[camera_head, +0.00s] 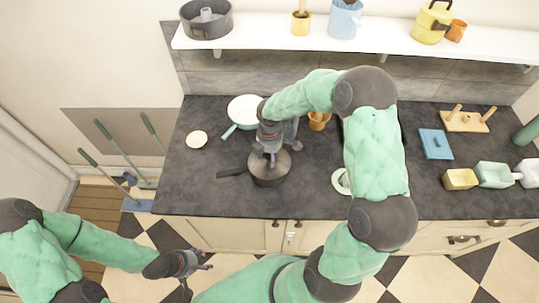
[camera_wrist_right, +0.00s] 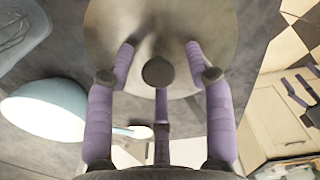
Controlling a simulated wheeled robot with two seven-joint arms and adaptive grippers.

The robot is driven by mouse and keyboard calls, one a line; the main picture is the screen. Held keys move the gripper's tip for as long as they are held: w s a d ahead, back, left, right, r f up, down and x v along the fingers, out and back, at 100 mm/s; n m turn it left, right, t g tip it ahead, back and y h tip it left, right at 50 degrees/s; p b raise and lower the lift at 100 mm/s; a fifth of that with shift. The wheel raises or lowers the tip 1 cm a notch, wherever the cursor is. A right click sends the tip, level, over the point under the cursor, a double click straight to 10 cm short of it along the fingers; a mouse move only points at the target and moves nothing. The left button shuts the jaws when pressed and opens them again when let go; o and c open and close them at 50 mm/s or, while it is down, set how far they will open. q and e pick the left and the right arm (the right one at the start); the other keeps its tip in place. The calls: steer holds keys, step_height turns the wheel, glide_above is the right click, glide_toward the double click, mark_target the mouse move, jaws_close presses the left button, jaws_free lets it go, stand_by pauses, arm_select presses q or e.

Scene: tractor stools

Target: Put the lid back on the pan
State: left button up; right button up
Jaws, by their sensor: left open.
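A dark grey pan (camera_head: 268,178) stands near the front of the counter, its handle pointing left. The round metallic lid (camera_wrist_right: 205,25) fills the upper middle of the right wrist view, with a dark round knob (camera_wrist_right: 158,72). My right gripper (camera_head: 270,160) is over the pan, its purple fingers (camera_wrist_right: 160,62) around the knob. Gaps show beside the knob, so a firm grip cannot be told. Whether the lid rests on the pan or hovers just above it is also unclear. My left gripper (camera_head: 192,264) is open and empty, low in front of the cabinets.
A white and light-blue pan (camera_head: 243,108) stands behind, with a small pale round thing (camera_head: 197,139) to its left. A blue board (camera_head: 435,144) and several containers (camera_head: 494,174) are at the right. A shelf (camera_head: 280,42) runs above. The counter's left front is clear.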

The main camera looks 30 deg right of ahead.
steer(key=shift+r, duration=0.1)
steer(key=shift+r+p, duration=0.3)
step_height(320, 180, up, 12)
steer(key=shift+p, duration=0.3)
steer(key=shift+f, duration=0.15)
